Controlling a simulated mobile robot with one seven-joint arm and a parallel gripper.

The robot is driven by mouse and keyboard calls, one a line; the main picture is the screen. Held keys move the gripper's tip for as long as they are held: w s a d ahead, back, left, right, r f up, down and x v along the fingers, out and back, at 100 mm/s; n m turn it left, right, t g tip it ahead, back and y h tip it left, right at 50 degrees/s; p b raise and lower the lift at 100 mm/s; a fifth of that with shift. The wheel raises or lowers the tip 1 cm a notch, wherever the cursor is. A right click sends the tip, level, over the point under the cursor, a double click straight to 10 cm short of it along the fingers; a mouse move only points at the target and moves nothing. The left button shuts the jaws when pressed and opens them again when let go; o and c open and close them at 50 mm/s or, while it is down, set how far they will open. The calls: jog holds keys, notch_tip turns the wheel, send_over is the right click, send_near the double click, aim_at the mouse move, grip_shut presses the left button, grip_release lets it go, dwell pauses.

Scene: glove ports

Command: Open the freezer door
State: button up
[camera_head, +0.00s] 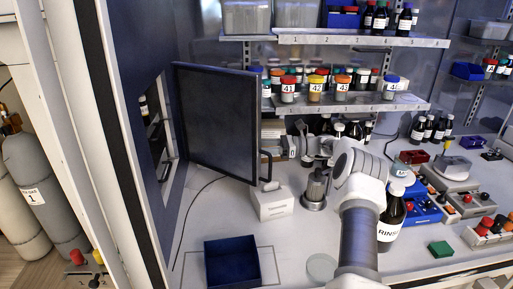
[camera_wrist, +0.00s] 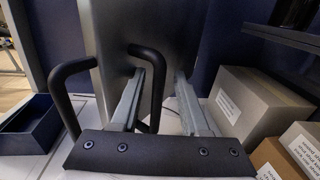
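The dark freezer door (camera_head: 215,120) stands swung out from the cabinet opening (camera_head: 155,125) at the left, so it is well open. A black bar handle (camera_head: 267,165) is at its right edge, low down. In the wrist view the door panel (camera_wrist: 110,65) is seen close to edge-on, with dark bars on both sides of it, one at the left (camera_wrist: 68,90) and one by my fingers (camera_wrist: 155,90). My gripper (camera_wrist: 160,85) is open, its two grey fingers apart, with a dark bar showing between them; contact cannot be told. In the head view my arm largely hides it.
A blue tray (camera_head: 232,282) lies on the bench in front of the door. A white box (camera_head: 272,205) and a metal pot (camera_head: 315,188) stand close to the handle. Cardboard boxes (camera_wrist: 255,100) are at the right in the wrist view. Shelves (camera_head: 340,102) with bottles are behind.

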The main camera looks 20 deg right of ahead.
jog(key=b+v, duration=0.1)
jog(key=v, duration=0.6)
jog(key=shift+d, duration=0.3)
jog(key=shift+s, duration=0.1)
